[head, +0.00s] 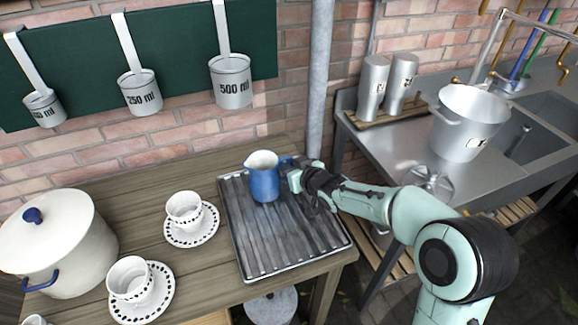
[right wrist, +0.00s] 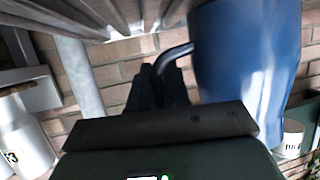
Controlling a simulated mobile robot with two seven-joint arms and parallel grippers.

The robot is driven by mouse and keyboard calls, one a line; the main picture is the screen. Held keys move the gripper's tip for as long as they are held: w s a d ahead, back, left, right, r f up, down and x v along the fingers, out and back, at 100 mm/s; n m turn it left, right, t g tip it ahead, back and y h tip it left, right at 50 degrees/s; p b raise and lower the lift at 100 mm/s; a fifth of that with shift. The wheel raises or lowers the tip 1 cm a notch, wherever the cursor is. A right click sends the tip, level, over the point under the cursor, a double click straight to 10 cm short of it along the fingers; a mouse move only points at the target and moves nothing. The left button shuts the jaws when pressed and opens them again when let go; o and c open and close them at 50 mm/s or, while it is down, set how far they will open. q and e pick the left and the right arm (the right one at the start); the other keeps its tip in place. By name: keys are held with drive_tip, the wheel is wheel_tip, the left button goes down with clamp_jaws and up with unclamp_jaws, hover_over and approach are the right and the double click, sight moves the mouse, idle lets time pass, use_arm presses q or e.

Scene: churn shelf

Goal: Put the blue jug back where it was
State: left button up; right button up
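The blue jug (head: 264,182) with a pale inside stands upright at the back of the ribbed metal tray (head: 285,235) on the wooden table. My right gripper (head: 294,174) is at the jug's right side, where its handle is. In the right wrist view, the jug (right wrist: 243,70) fills the right part and its dark handle reaches between the close-set dark fingers (right wrist: 165,80). The fingers look shut on the handle. I cannot tell whether the jug's base presses fully on the tray. My left gripper is not in view.
Two spotted cups on saucers (head: 191,232) stand left of the tray, with a white lidded pot (head: 60,240) further left. Measuring cups (head: 232,82) hang on the wall behind. A grey pipe (head: 318,80) rises close behind the jug. A metal bench (head: 400,140) stands right.

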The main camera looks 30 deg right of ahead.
drive_tip(key=o, duration=0.4)
drive_tip(key=shift+c, duration=0.2)
drive_tip(key=shift+r, duration=0.2)
use_arm(q)
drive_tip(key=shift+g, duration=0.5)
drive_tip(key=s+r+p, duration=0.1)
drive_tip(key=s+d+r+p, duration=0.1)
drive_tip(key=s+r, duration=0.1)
drive_tip(key=shift+p, duration=0.35)
use_arm(e)
drive_tip(key=v, duration=1.2)
